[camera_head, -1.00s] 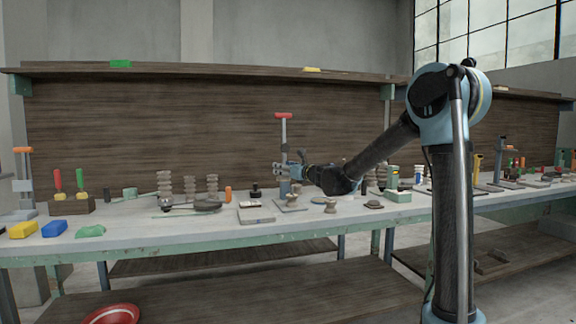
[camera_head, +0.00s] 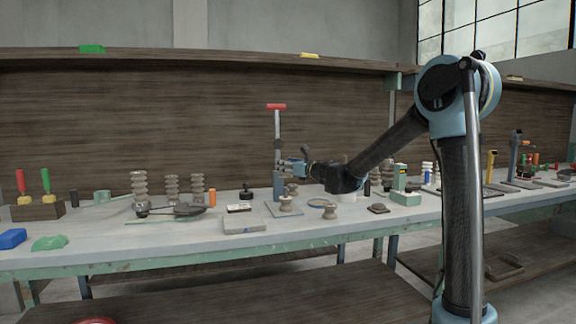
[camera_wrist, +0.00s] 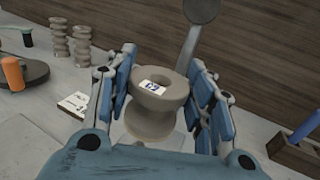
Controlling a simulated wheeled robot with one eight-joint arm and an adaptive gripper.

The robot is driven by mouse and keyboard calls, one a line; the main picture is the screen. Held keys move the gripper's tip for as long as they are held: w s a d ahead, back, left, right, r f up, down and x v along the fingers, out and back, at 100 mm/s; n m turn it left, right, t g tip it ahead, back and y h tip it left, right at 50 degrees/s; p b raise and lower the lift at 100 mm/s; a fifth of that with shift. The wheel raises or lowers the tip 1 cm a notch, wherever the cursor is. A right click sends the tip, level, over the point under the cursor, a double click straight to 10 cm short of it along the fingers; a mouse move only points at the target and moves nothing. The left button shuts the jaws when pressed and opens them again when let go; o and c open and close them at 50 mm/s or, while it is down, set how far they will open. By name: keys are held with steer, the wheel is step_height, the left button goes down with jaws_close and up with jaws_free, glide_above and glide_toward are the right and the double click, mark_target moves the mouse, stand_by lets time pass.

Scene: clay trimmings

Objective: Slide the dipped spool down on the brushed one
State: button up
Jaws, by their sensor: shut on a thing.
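My gripper (camera_wrist: 157,98) is shut on a grey-brown clay spool (camera_wrist: 150,103), with its fingers on both sides. The spool has a hole in its top and a white label with a blue mark. A paler rounded part shows beneath it; I cannot tell whether it is its lower flange or another spool. In the head view my gripper (camera_head: 287,166) is beside the red-topped stand, and the held spool is too small to make out. Two small spools stand on the bench, one on the thin plate (camera_head: 286,204) and one to its right (camera_head: 330,211). Their finish cannot be told apart.
The stand (camera_head: 278,150) rises close by my gripper. Stacked spools (camera_head: 140,187) and an orange cylinder (camera_head: 212,198) are to the left. A green box (camera_head: 405,198) is to the right. A wooden rack (camera_wrist: 293,152) shows at the wrist view's right. The bench front (camera_head: 180,240) is mostly clear.

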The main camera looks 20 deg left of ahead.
steer(key=shift+s+a+f, duration=0.15)
steer(key=shift+f, duration=1.65)
steer(key=shift+s, duration=0.15)
steer(key=shift+f, duration=2.7)
stand_by(0.3)
stand_by(0.4)
steer(key=o, duration=1.3)
